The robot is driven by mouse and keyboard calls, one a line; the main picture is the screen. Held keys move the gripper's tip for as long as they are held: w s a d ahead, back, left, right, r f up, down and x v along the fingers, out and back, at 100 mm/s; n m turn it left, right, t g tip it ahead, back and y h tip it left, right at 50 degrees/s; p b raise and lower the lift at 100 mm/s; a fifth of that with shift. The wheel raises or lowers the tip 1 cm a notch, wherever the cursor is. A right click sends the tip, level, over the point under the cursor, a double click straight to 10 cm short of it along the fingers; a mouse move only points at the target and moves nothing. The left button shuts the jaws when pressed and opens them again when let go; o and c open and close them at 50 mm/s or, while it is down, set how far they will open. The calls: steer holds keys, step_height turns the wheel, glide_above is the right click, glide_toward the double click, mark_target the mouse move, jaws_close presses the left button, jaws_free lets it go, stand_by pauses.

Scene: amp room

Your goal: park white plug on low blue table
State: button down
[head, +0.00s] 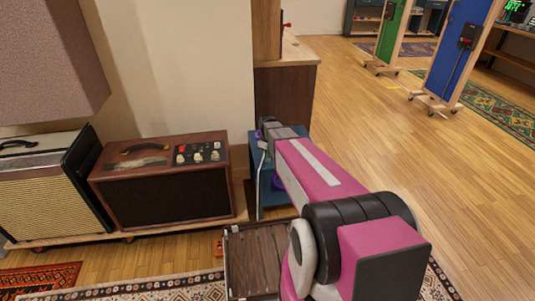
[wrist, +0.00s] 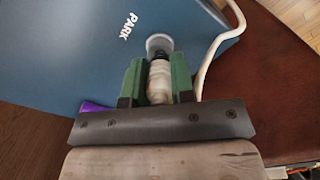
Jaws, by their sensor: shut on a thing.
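The white plug (wrist: 160,80) is between the green fingers of my gripper (wrist: 158,82), which is shut on it, in the wrist view. The plug's far end meets a pale grey round piece (wrist: 158,43) at the blue surface; I cannot tell whether it is seated in it. The low blue table (wrist: 60,50) lies below, with white "PARK" lettering beside the round piece. In the head view the blue table (head: 268,188) stands beyond my arm, partly hidden by it. My gripper (head: 266,128) is over it there, with the plug hidden.
A white cord (wrist: 213,50) runs right of the plug, over the blue surface. A purple piece (wrist: 95,107) shows at left. A brown amplifier (head: 165,180) stands left of the table, a dark wooden cabinet (head: 282,95) behind it. Open wood floor (head: 400,145) lies right.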

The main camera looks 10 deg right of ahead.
steer(key=shift+f, duration=0.55)
steer(key=c, duration=0.9)
jaws_free()
step_height(320, 180, up, 11)
steer(key=shift+f, duration=0.1)
steer(key=shift+s, duration=0.1)
